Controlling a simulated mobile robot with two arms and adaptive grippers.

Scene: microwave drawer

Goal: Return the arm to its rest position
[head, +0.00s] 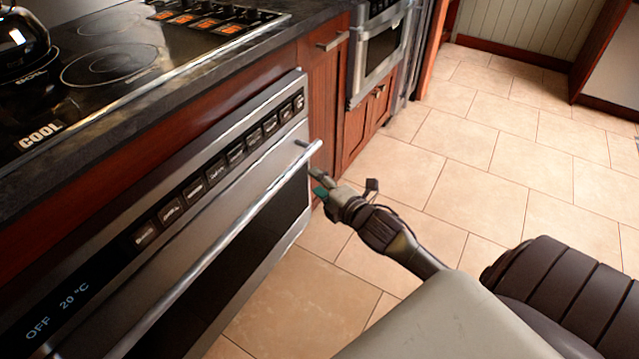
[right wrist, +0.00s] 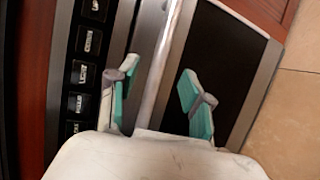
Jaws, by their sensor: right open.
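My right gripper (head: 319,183) is close to the front of a steel built-in oven (head: 289,124), by the right end of its long bar handle (head: 230,240). In the right wrist view, the gripper's two teal-padded fingers (right wrist: 158,92) stand apart, with the handle (right wrist: 158,85) running through the space between them. I cannot tell whether either finger touches the bar. The oven door looks closed. My left gripper is not in view.
A dark cooktop (head: 110,65) with a black kettle (head: 22,42) is above the oven. Wooden cabinets (head: 322,95) and another steel appliance (head: 378,55) continue beyond it. The tiled floor (head: 480,150) to the right is clear.

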